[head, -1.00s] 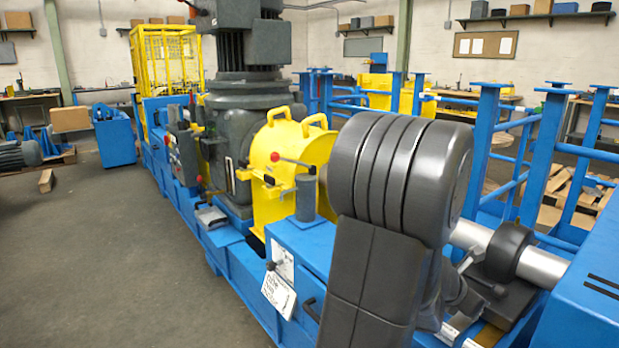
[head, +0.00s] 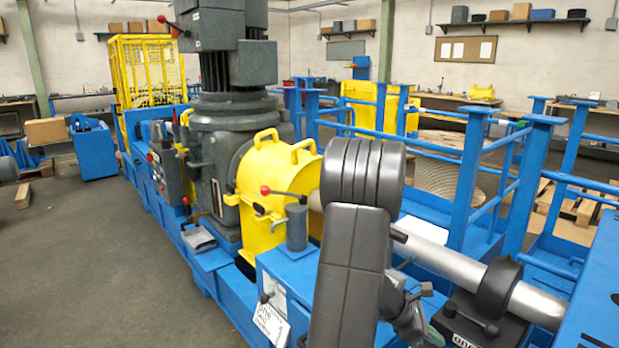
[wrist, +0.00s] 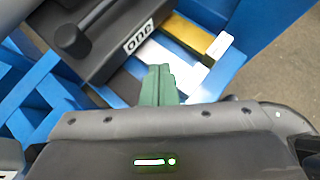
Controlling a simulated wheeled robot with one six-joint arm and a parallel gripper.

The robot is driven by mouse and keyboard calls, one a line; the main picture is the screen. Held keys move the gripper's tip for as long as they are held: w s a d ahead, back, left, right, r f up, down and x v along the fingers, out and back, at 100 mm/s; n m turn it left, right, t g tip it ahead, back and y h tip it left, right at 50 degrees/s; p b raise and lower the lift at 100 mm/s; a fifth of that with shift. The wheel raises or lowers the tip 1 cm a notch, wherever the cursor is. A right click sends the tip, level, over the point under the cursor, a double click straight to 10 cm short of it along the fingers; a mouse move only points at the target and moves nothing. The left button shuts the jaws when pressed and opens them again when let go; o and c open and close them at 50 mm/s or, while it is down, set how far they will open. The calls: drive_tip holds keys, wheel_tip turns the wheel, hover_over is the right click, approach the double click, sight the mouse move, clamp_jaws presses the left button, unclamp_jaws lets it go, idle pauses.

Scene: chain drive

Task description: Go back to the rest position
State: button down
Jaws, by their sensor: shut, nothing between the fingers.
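My gripper shows in the wrist view as two green fingers (wrist: 158,84) closed together with nothing between them. They point toward a dark bearing block (wrist: 110,35) with a white "ONE" label, and sit over pale and brass-coloured strips on the blue frame. I cannot tell how high above them they are.
A yellow guard (head: 272,175) with handles and a red-knobbed lever (head: 285,192) stand just left of my arm. A large grey motor (head: 225,110) rises behind. Blue posts and rails (head: 470,180) fill the right side. Open grey floor (head: 90,270) lies at left.

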drive_tip(key=shift+w+a+r+m+g+p, duration=0.25)
drive_tip(key=shift+w+a+m+g+p, duration=0.5)
drive_tip(key=shift+p, duration=0.5)
drive_tip(key=shift+w+a+f+m+g+y+p, duration=0.2)
drive_tip(key=shift+w+a+m+g+y+p, duration=0.3)
drive_tip(key=shift+m+p, duration=0.4)
